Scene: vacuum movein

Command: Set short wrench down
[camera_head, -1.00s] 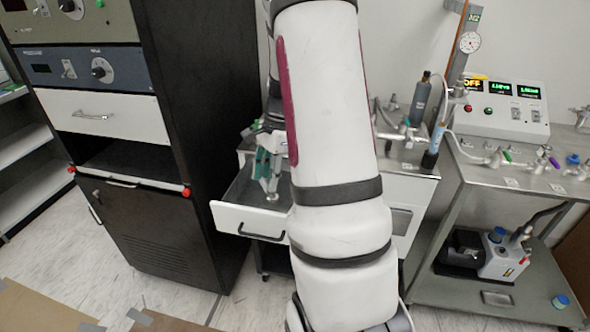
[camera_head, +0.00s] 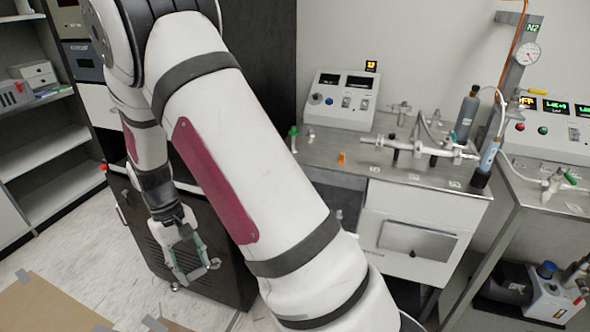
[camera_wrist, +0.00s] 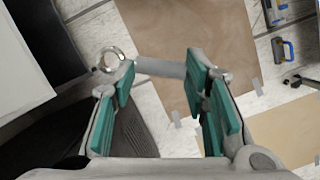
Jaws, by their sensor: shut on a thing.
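My gripper (camera_wrist: 160,78) has green-padded fingers and is shut on the short wrench (camera_wrist: 158,67). In the wrist view the wrench is a grey metal bar lying across the fingertips, with a round ring end sticking out past the left finger. The part at the right finger is hidden by the pads. In the head view my gripper (camera_head: 190,270) hangs low in front of the black cabinet, pointing down, with the floor below.
The black cabinet (camera_head: 222,245) stands close behind my gripper. A steel bench (camera_head: 330,152) with valves and a control box is at right, open shelves (camera_head: 45,140) at far left.

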